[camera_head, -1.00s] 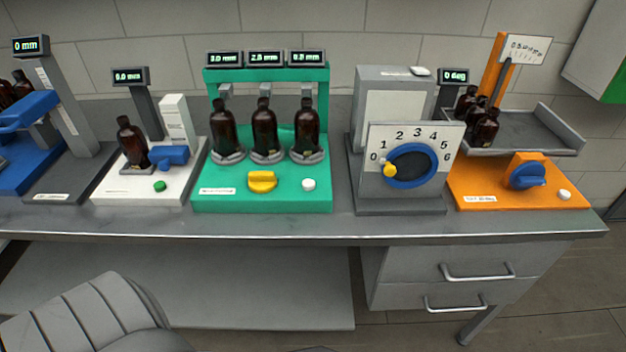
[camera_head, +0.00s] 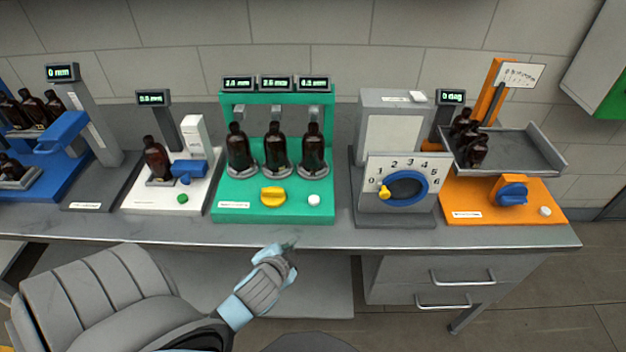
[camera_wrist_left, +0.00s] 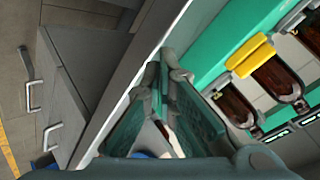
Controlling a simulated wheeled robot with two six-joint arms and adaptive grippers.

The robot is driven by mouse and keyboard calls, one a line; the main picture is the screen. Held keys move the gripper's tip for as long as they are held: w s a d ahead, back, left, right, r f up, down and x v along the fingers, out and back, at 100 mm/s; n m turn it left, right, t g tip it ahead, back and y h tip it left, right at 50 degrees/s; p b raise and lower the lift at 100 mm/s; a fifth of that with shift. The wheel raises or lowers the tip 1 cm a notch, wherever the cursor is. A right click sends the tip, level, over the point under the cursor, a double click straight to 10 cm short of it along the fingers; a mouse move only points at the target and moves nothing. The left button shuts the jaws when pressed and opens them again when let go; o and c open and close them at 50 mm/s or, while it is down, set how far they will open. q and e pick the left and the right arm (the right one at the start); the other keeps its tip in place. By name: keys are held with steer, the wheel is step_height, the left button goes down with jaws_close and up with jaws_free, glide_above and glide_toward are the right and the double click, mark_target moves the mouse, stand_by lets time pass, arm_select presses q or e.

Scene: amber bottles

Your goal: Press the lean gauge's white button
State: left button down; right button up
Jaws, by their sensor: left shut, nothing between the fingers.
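The green station (camera_head: 222,205) holds three amber bottles (camera_head: 276,150) under three lit mm displays (camera_head: 275,83). A white button (camera_head: 314,200) sits at its front right, beside a yellow knob (camera_head: 273,197). I cannot read its label to confirm it is the lean gauge. My left gripper (camera_head: 289,248) is shut and empty, in front of the bench edge, below and left of the white button and apart from it. In the left wrist view the shut fingers (camera_wrist_left: 165,75) are beside the green base, with the yellow knob (camera_wrist_left: 250,55) to the right; I cannot make out the button there.
A grey dial station (camera_head: 395,215) stands right of the green one. The orange station (camera_head: 470,205) has another white button (camera_head: 545,211). A white station (camera_head: 140,200) with a green button stands left. The bench front edge (camera_head: 400,242) lies between my gripper and the stations.

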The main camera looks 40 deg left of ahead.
arm_select(q)
steer(key=w+r+m+t+h, duration=0.1)
steer(key=w+r+m+t, duration=0.45)
steer(key=r, duration=0.45)
steer(key=w+r+m+t+h, duration=0.1)
steer(key=w+r+m+t, duration=0.3)
steer(key=w+r+m, duration=0.4)
steer(key=w+d+r+m+g+h+p, duration=0.1)
steer(key=d+r+m+h, duration=0.25)
steer(key=m+h, duration=0.45)
steer(key=w+d+r+m+g+h, duration=0.1)
steer(key=d+r+m+h, duration=0.3)
steer(key=m, duration=0.7)
steer(key=s+a+f+m+g+y, duration=0.1)
steer(key=a+f+m+g+y, duration=0.5)
steer(key=a+f+m, duration=0.4)
steer(key=shift+a+m+g+y, duration=0.4)
steer(key=shift+m+g, duration=0.25)
steer(key=shift+g, duration=0.2)
steer(key=shift+d, duration=0.15)
